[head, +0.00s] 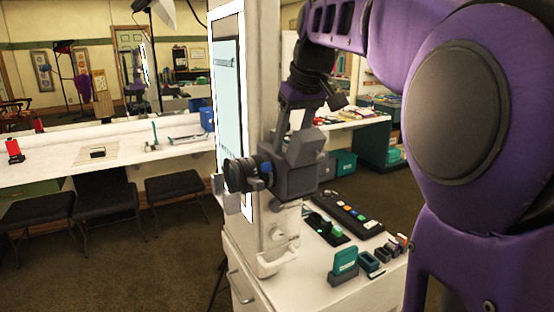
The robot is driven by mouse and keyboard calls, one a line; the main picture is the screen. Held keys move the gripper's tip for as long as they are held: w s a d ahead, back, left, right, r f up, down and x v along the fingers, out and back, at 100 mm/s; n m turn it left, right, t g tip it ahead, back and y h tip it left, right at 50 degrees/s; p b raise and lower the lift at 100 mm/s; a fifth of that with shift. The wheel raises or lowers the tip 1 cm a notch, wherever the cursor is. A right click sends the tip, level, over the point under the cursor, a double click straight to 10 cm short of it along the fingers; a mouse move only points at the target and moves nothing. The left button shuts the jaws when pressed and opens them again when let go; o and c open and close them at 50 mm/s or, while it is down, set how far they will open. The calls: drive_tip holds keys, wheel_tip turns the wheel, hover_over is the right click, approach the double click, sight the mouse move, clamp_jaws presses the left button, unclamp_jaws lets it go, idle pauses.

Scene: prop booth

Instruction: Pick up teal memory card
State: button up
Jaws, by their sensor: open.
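A teal memory card (345,260) stands upright in a small dark grey holder on the white counter top, at the lower middle of the head view. Its lower edge is hidden in the holder. My gripper (292,128) hangs from the purple arm, pointing down, above and to the left of the card and well apart from it. Its two grey fingers are spread, and I see nothing held between them. The fingertips overlap a dark grey camera body in the picture, and I cannot tell whether they touch it.
The dark camera with a lens (240,175) sits by a tall white kiosk (229,90). Small dark holders (370,264) stand right of the card. Behind are a black tray with a green block (337,230) and a button panel (345,212). Stools and a long white table are at left.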

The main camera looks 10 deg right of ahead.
drive_tip(key=shift+c, duration=0.3)
clamp_jaws()
drive_tip(key=shift+r, duration=0.1)
